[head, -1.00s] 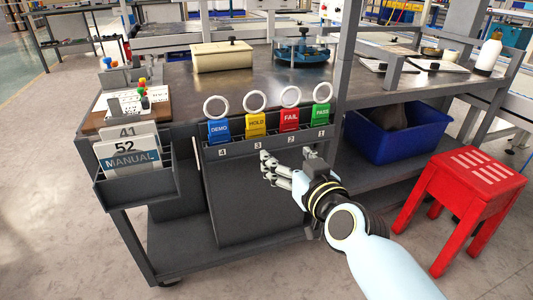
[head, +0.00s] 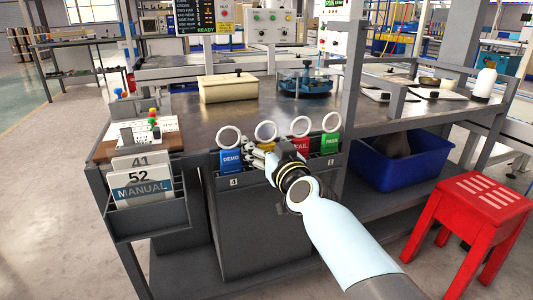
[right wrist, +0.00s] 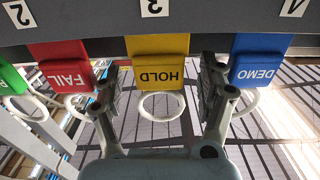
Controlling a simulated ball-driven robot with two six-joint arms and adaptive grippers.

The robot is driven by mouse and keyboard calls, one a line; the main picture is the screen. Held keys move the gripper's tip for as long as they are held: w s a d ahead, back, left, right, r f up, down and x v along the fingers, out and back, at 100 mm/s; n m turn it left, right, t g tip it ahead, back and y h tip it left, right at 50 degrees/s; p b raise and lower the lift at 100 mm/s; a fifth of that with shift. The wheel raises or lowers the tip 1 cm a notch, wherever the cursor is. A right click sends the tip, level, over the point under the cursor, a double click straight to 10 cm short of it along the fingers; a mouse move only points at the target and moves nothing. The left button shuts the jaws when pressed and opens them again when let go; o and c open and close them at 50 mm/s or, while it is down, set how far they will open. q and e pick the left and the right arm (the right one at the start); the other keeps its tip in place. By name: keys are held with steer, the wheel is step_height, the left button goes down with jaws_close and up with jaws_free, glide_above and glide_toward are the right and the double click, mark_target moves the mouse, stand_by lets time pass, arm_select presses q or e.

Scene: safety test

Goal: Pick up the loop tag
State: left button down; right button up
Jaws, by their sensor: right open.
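Four loop tags stand in numbered slots of the rack (head: 262,190) on the bench front: blue DEMO (head: 231,161), yellow HOLD (head: 266,146), red FAIL (head: 301,145) and green PASS (head: 331,142). Each has a white ring on top. My right gripper (head: 258,160) is open in front of the HOLD tag and hides much of it. In the right wrist view, upside down, my fingers (right wrist: 160,88) stand on either side of the HOLD tag (right wrist: 158,68), with its ring (right wrist: 160,106) between them. DEMO and FAIL lie just outside the fingers. My left gripper is out of view.
A holder with number cards and a MANUAL card (head: 146,188) hangs left of the rack. A cream box (head: 228,90) and a blue round fixture (head: 303,84) stand on the bench. A blue bin (head: 400,165) is on the shelf; a red stool (head: 475,205) stands at right.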

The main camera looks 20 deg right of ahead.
steer(key=c, duration=1.2)
